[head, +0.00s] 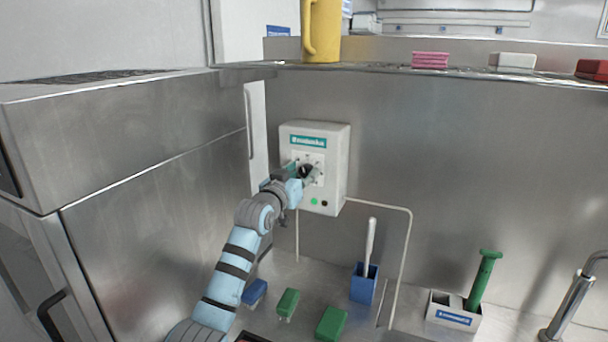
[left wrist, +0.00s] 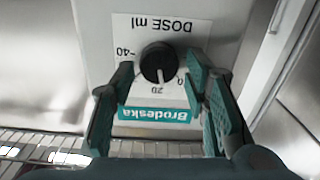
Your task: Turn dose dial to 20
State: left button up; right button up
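The dose dial is a round black knob (left wrist: 158,62) under a "DOSE ml" label, which appears upside down in the left wrist view. A pale pointer mark on the knob appears to face the 20 mark. The 40 and 0 marks are at its left and right. The dial is on a white wall box (head: 333,145) in the head view. My left gripper (head: 304,172) is at the box front. In the left wrist view its teal fingers are open on either side of the knob, with visible gaps. My right gripper is not in view.
Below the box are green blocks (head: 331,322), a blue holder (head: 363,285) with a white-handled tool, and a white holder (head: 453,308) with a green-handled tool. A pale pipe (head: 408,235) runs down beside the box. A yellow jug (head: 323,30) stands on the shelf above.

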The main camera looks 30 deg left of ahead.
pick_arm(q)
jog(key=c, duration=0.7)
jog(key=shift+d+r+m+p, duration=0.1)
jog(key=shift+r+m+p, duration=0.1)
jog(key=shift+m+p, duration=0.85)
jog(key=shift+f+m, duration=0.1)
jog(key=shift+m, duration=0.25)
jog(key=shift+f, duration=0.1)
jog(key=o, duration=1)
jog(key=shift+w, duration=0.1)
jog(key=shift+o, duration=0.6)
jog(key=shift+w+f, duration=0.1)
jog(key=s, duration=1.2)
jog(key=shift+d, duration=0.35)
